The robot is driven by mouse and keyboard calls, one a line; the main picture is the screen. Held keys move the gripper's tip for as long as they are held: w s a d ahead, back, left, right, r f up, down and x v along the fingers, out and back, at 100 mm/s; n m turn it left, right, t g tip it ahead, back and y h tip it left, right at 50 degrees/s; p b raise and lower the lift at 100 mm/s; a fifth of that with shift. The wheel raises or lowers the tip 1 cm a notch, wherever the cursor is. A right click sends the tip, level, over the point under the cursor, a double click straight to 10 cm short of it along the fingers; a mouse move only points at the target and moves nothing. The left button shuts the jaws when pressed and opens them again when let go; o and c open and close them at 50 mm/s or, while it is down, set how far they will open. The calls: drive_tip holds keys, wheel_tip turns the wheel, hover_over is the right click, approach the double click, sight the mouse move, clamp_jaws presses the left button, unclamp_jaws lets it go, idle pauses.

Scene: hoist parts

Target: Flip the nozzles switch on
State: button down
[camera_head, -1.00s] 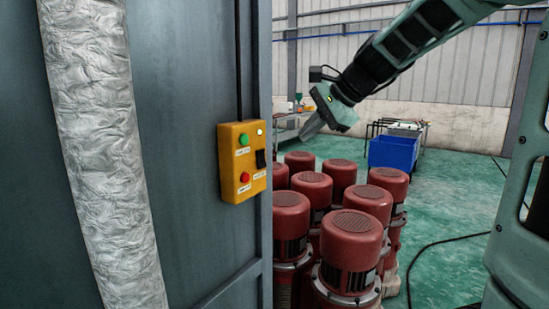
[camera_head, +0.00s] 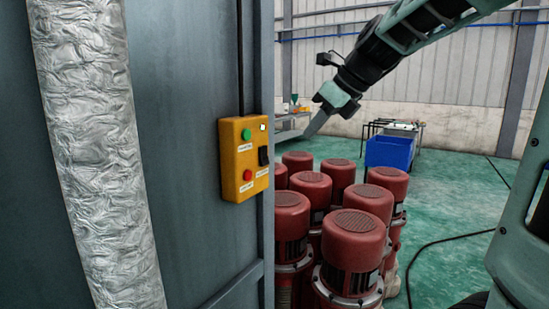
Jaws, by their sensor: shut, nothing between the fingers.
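A yellow control box (camera_head: 231,162) is fixed to the right part of the grey metal panel. It carries a green button (camera_head: 246,135), a red button (camera_head: 248,175) and a black rocker switch (camera_head: 263,156) on its right side. A small lit lamp (camera_head: 263,127) sits above the rocker. The labels are too small to read, and I cannot tell the rocker's position. My gripper (camera_head: 310,131) is shut and empty. It is to the right of the box in the picture, apart from it, pointing down and left above the red motors.
Several red hoist motors (camera_head: 353,240) stand on the green floor right of the panel. A blue bin (camera_head: 390,152) and a table stand farther back. A silver foil duct (camera_head: 92,150) runs down the panel at left. A black cable lies on the open floor at right.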

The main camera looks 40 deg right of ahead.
drive_tip(key=shift+f, duration=0.1)
drive_tip(key=p, duration=0.3)
approach(267, 165)
wheel_tip(267, 165, down, 5)
drive_tip(key=w, duration=0.2)
drive_tip(key=shift+w+a, duration=0.6)
drive_tip(key=shift+w, duration=0.05)
drive_tip(key=shift+w+a+f, duration=0.1)
drive_tip(key=shift+w+f, duration=0.1)
drive_tip(key=shift+w, duration=0.05)
drive_tip(key=shift+r+p, duration=0.15)
drive_tip(key=shift+p, duration=0.2)
